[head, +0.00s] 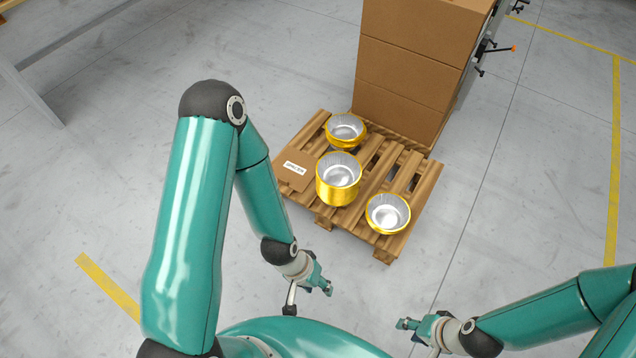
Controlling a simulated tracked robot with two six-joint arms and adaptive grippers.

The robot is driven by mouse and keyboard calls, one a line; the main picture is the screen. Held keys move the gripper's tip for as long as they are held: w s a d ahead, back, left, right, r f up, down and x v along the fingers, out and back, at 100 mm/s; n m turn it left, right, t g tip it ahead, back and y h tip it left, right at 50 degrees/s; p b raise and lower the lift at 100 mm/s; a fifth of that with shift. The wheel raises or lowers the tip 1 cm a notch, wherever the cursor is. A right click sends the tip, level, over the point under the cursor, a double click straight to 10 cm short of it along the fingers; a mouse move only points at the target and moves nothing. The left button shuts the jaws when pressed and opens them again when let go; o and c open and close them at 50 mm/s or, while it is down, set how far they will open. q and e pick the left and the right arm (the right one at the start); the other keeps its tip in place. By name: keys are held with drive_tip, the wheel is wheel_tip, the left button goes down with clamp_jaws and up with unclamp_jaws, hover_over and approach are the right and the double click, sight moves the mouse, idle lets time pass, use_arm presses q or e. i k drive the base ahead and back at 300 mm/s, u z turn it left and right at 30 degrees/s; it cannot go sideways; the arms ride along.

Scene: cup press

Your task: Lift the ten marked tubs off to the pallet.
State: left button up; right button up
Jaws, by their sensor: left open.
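Gold tubs with ribbed silver insides stand upright on a wooden pallet (410,222): a back tub (345,139), a taller middle one (338,192), which looks like a nested stack, and a front right tub (388,222). How many are nested, and any marks on them, cannot be made out. My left gripper (309,299) is open and empty, in front of the pallet and below the tubs in the picture. My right gripper (417,338) is at the lower right, its fingers spread and empty, apart from the pallet.
A flat brown cardboard piece (296,170) with a white label lies on the pallet's left part. Stacked cardboard boxes (408,75) stand behind the tubs. A grey frame with levers (484,52) is behind the boxes. The grey floor around the pallet is clear, with yellow lines.

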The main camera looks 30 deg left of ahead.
sight(338, 172)
drive_tip(key=z, duration=0.15)
drive_tip(key=i, duration=0.85)
drive_tip(key=u, duration=0.2)
drive_tip(key=k, duration=0.75)
drive_tip(key=z, duration=0.25)
drive_tip(key=i, duration=0.8)
drive_tip(key=u, duration=0.1)
